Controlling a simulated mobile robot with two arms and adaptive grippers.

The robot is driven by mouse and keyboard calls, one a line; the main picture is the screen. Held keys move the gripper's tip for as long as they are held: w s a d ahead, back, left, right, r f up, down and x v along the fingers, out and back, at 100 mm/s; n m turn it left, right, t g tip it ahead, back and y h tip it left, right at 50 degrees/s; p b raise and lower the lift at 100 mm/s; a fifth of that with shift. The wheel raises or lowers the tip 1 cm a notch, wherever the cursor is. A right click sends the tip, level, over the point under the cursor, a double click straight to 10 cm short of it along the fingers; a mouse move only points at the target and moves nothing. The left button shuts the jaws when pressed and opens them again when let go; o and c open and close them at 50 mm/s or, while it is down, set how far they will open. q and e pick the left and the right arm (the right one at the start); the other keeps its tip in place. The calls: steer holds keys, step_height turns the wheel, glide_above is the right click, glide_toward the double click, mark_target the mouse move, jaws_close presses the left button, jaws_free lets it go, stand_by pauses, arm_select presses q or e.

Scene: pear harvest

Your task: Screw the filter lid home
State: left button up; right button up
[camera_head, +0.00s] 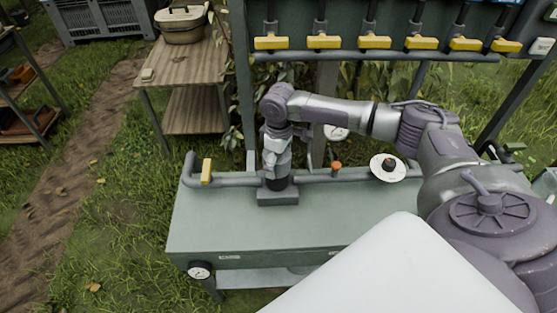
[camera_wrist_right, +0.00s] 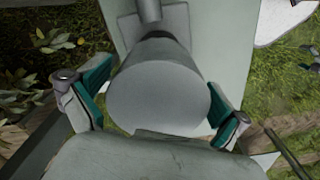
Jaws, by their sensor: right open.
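The filter lid (camera_wrist_right: 158,92) is a smooth, pale grey round cap, seen close up in the right wrist view. A grey pipe (camera_wrist_right: 149,10) runs beyond it. My right gripper (camera_head: 277,168) points down over the filter spot on the green bench (camera_head: 225,228). In the wrist view its teal-padded fingers (camera_wrist_right: 160,102) stand open on either side of the lid. I cannot tell whether either pad touches it. In the head view the gripper hides the lid, and a grey block (camera_head: 278,196) shows below. My left gripper is not in view.
A pipe with a yellow lever (camera_head: 207,171), an orange knob (camera_head: 337,168) and a white disc (camera_head: 388,168) runs along the bench's back. A row of yellow handles (camera_head: 323,42) hangs above. The bench top's left part is clear. A wooden table (camera_head: 180,72) stands behind left.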

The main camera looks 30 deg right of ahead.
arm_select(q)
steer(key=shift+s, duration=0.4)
arm_select(e)
steer(key=shift+c, duration=0.2)
